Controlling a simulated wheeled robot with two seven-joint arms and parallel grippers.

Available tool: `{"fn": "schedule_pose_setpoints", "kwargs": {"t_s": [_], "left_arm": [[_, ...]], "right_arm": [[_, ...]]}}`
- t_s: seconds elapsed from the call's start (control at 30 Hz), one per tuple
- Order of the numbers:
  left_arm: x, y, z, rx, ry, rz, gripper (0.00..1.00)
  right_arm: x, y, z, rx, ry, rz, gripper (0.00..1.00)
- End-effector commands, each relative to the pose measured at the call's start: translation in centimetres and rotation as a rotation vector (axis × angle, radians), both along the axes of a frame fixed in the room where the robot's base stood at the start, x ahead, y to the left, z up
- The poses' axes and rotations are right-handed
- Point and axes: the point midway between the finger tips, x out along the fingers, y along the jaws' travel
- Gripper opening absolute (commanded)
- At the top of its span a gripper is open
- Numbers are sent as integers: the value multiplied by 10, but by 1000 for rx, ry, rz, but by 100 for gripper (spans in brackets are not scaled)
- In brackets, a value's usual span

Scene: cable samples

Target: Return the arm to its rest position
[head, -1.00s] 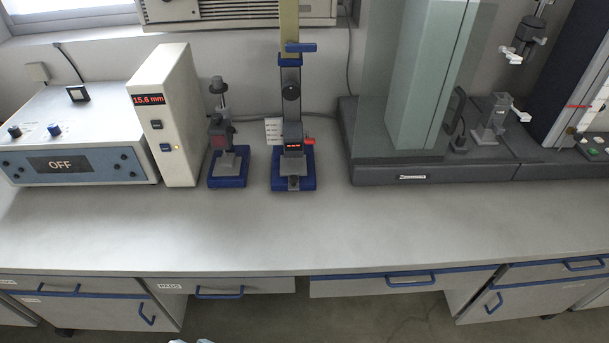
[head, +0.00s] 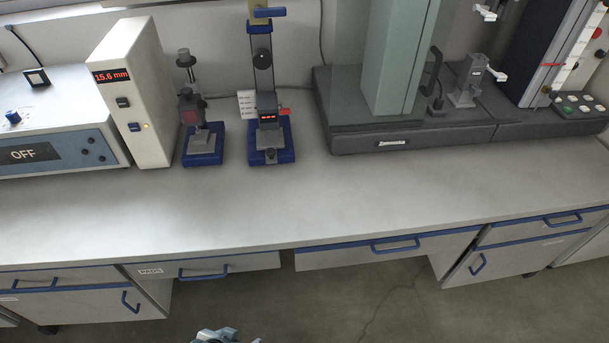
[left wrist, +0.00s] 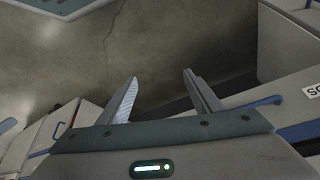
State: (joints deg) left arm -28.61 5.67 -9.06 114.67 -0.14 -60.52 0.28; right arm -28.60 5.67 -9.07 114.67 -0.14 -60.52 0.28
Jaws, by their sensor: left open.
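My left gripper (left wrist: 160,95) shows in the left wrist view, with its two fingers spread apart and nothing between them. Floor and cabinet fronts lie beyond the fingers. In the head view, only a small light-coloured piece of my own body shows at the bottom edge, below the bench front. I cannot tell which part it is. My right gripper is not in either view.
The grey bench (head: 300,205) has a clear front strip. Along its back stand a box reading OFF (head: 50,140), a white unit reading 15.6 mm (head: 130,95), two blue-based stands (head: 203,145) (head: 271,155) and a large grey tester (head: 360,145). Drawers with blue handles (head: 395,245) line the front.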

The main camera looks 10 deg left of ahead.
Motion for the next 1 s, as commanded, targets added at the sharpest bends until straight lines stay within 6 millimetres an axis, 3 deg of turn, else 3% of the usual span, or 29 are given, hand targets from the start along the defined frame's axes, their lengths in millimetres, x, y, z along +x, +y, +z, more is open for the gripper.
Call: {"fn": "schedule_pose_setpoints", "kwargs": {"t_s": [0.03,0.1,0.27,0.5,0.7,1.0], "left_arm": [[3,-4,-32,-5,-9,-3,59],[6,-9,-64,-15,-32,-8,59],[8,-19,-133,-35,-87,-17,59],[-6,-31,-222,-64,-166,-35,59],[-21,-36,-262,-83,-215,-44,59],[-27,-37,-272,-90,-236,-48,59]], "right_arm": [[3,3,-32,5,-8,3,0],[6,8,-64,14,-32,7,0],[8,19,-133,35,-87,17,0],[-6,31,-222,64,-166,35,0],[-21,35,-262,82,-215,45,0],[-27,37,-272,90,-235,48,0]]}}
